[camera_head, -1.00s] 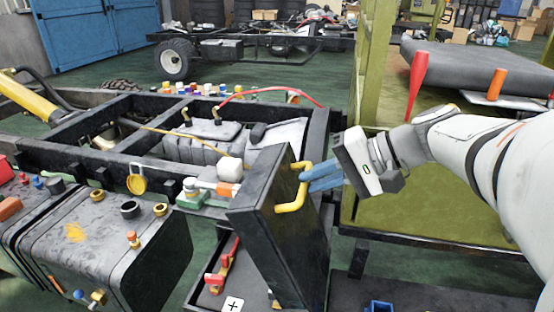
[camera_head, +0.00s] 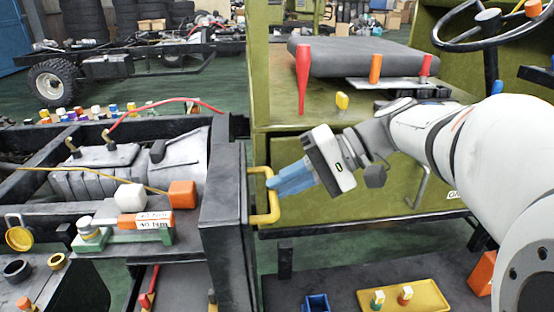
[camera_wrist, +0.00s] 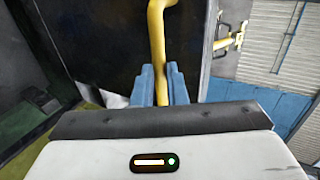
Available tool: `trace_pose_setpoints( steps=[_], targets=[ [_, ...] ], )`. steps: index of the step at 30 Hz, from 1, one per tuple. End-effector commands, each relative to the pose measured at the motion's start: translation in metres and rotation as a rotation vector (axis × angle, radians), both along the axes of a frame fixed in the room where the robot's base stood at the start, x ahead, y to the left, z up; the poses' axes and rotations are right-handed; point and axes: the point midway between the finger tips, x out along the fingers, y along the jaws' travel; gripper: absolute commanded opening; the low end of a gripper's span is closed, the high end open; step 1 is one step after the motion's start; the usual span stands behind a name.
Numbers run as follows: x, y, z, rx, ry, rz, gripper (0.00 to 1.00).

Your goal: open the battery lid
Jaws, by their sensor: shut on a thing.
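The dark battery lid (camera_head: 224,205) stands upright at the right end of the black chassis frame in the head view. A yellow bar handle (camera_head: 263,218) is fixed to its right side. My gripper (camera_head: 275,184) reaches it from the right, its blue fingertips at the handle. In the wrist view the yellow handle (camera_wrist: 156,45) runs down between the two blue fingers (camera_wrist: 157,88), which are shut on it. The dark panel (camera_wrist: 105,45) fills much of the space behind. The lid's hinge cannot be made out.
An orange-and-white torque tool (camera_head: 130,221) and an orange block (camera_head: 182,194) lie on the frame left of the lid. A yellow tray (camera_head: 404,296) and a blue bin (camera_head: 316,303) sit low at the front. A green cab body (camera_head: 400,170) stands behind my arm.

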Motion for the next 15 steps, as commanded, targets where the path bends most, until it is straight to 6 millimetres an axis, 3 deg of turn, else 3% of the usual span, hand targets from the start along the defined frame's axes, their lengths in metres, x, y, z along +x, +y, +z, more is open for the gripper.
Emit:
trace_pose_setpoints(
  steps=[1,4,5,6,12,15],
  targets=[
    [-0.0035,-0.0002,-0.0120,-0.014,0.022,0.010,0.00],
    [-0.0037,0.0006,-0.0122,-0.014,0.022,0.012,0.00],
    [-0.0038,0.0008,-0.0123,-0.014,0.023,0.013,0.14],
    [-0.0040,0.0010,-0.0124,-0.014,0.023,0.014,0.17],
    [-0.0040,0.0013,-0.0104,-0.013,0.020,0.014,0.33],
    [-0.0038,0.0013,-0.0091,-0.012,0.018,0.013,0.34]
  ],
)
